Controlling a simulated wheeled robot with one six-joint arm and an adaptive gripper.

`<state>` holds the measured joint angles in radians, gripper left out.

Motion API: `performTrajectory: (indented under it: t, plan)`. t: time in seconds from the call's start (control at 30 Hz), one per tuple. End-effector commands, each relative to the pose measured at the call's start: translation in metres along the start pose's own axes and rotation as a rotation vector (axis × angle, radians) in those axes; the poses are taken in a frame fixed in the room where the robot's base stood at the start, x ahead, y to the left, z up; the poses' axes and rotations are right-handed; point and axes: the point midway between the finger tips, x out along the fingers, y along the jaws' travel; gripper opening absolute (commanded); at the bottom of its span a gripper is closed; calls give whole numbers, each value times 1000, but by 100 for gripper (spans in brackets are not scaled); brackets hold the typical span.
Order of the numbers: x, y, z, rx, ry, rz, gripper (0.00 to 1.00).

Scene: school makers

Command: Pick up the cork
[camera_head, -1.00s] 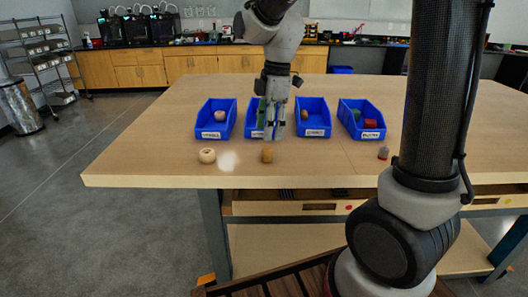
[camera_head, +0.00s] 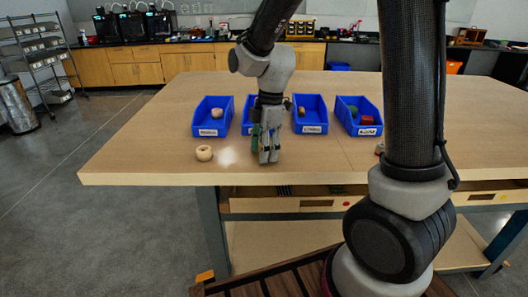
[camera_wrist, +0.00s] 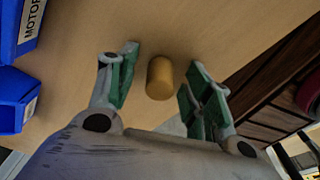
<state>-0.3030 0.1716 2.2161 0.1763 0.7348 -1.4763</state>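The cork (camera_wrist: 160,78) is a small tan cylinder on the table, seen in the wrist view between and slightly beyond my gripper's fingertips. My gripper (camera_wrist: 158,80) is open there, with a green-padded finger on each side of the cork and a visible gap to each. In the head view my gripper (camera_head: 267,157) points down near the front edge of the table and hides the cork.
Blue labelled bins stand in a row behind my gripper, such as the left bin (camera_head: 203,122) and the right bin (camera_head: 352,125). A pale ring (camera_head: 204,153) lies left of my gripper on the wooden table (camera_head: 150,150). The front edge is close.

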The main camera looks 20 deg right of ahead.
Motion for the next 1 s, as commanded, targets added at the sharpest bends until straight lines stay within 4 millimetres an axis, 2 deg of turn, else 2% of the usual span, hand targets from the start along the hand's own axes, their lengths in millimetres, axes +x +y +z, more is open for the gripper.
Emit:
performTrajectory:
  t: [0.03,0.2,0.63,0.77,1.0]
  plan:
    - [0,0,0,0,0,0,40]
    - [0,0,0,0,0,0,19]
    - [-4,1,0,0,0,2,18]
    - [-22,1,-3,-1,1,6,18]
    - [-72,1,-9,0,1,4,18]
